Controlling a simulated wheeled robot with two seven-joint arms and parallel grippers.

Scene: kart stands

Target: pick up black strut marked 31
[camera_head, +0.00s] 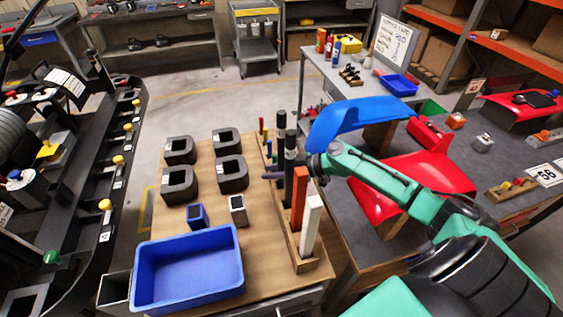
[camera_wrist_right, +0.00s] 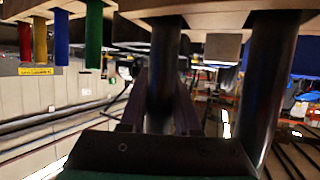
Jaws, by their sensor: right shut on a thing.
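Several black struts stand upright in a wooden rack (camera_head: 307,268) on the wooden-topped table. My right gripper (camera_head: 279,175) reaches in from the right at the rack and is shut on one black strut (camera_head: 290,148). In the right wrist view this strut (camera_wrist_right: 164,65) runs between the two fingers, and its end meets a wooden block. Another black strut (camera_wrist_right: 270,80) stands beside it, apart from the fingers. No number 31 can be read on either strut. My left gripper is not in view.
An orange bar (camera_head: 299,195) and a white bar (camera_head: 311,225) stand close by in the rack. Small coloured pegs (camera_wrist_right: 93,35) are near the struts. Black U-shaped parts (camera_head: 180,185) and a blue bin (camera_head: 187,272) occupy the table's left. A red seat-like part (camera_head: 400,175) lies right.

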